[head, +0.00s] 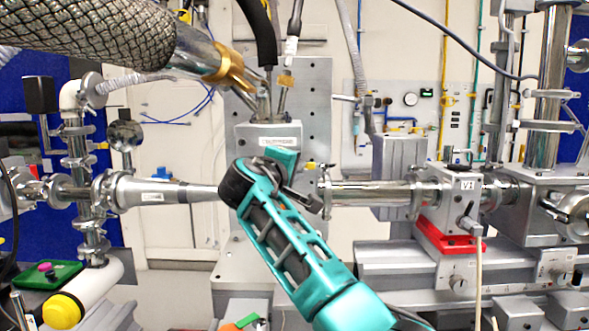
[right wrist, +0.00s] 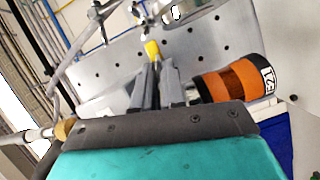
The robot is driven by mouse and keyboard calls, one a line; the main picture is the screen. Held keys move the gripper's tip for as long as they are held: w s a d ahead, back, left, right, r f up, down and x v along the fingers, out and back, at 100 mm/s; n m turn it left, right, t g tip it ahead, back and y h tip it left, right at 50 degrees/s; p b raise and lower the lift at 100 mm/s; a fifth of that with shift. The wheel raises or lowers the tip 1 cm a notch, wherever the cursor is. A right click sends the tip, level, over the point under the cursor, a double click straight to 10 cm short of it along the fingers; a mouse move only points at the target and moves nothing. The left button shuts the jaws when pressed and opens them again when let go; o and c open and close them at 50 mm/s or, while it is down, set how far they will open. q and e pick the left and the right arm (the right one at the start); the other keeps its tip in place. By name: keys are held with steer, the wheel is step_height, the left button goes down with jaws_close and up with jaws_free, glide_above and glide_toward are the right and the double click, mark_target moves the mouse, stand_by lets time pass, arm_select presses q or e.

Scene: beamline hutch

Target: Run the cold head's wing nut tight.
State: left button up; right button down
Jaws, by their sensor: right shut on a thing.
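My right gripper (right wrist: 155,68) is shut on the yellow piece at its fingertips, which looks like the wing nut (right wrist: 153,48). Only part of this nut shows past the dark fingers, so I cannot tell how far down it sits. In the head view my teal right arm (head: 300,255) reaches up from the bottom right, and the right fingertips and their grip are hidden there. A grey block with a small label (head: 270,137), with hoses coming in from above, stands just behind; I cannot tell whether it is the cold head. My left gripper is not in view.
A braided hose (head: 95,25) crosses the upper left. Beam pipes (head: 375,193) run close on both sides of my arm. In the right wrist view an orange and black cylinder (right wrist: 237,85) lies right of the fingers, before a perforated plate (right wrist: 220,45).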

stand_by(0.4)
steer(key=c, duration=1.3)
jaws_free()
steer(key=shift+c, duration=0.2)
steer(key=shift+r, duration=0.2)
